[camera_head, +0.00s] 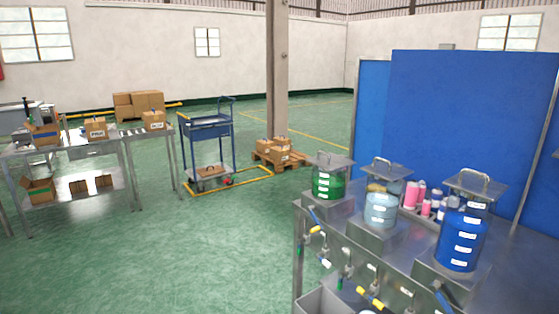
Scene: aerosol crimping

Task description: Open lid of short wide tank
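Three tanks with coloured contents stand on metal stands along a steel bench at the right. The far one is green (328,186) and looks short and wide. The middle one is light blue (381,211). The near one is deep blue (461,240) and looks the tallest. Each has a flat square metal lid with a loop handle on top: the green tank's lid (331,162), the light blue tank's lid (386,170) and the blue tank's lid (476,185). All three lids appear to be in place. Neither of my grippers is in view.
Pink and white bottles (418,194) stand on the bench behind the tanks. Valves with yellow handles (370,297) line its front. Blue panels (470,120) rise behind. A blue cart (207,130) and a table with boxes (96,129) stand left. Green floor (220,245) between is clear.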

